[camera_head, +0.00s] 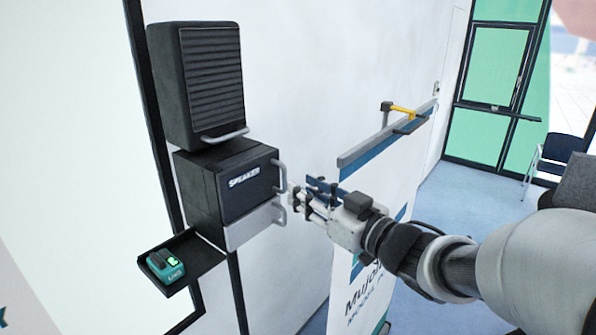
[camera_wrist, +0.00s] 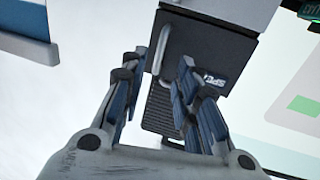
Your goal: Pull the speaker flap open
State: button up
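The speaker flap (camera_head: 247,186) is the black front marked "SPEAKER" on a black wall box, and it looks closed. A grey upright bar handle (camera_head: 280,178) is on its right edge. In the wrist view the flap (camera_wrist: 205,50) appears upside down, with its handle (camera_wrist: 163,48) in line with the space between my fingers. My gripper (camera_head: 300,190) is just right of the handle, pointing at it. In the wrist view my gripper (camera_wrist: 160,62) is open, with its blue-padded fingers apart. Contact with the handle cannot be told.
A ribbed black box (camera_head: 212,80) with a bottom handle is above the flap. A grey panel (camera_head: 250,225) with its own handle is below. A black tray (camera_head: 212,254) holds a teal device (camera_head: 165,265). A banner stand (camera_head: 385,137) is close behind my gripper.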

aim_at(253, 184)
jog(key=shift+x, duration=2.65)
jog(key=shift+d, duration=0.1)
jog(key=shift+c, duration=0.6)
grip_shut()
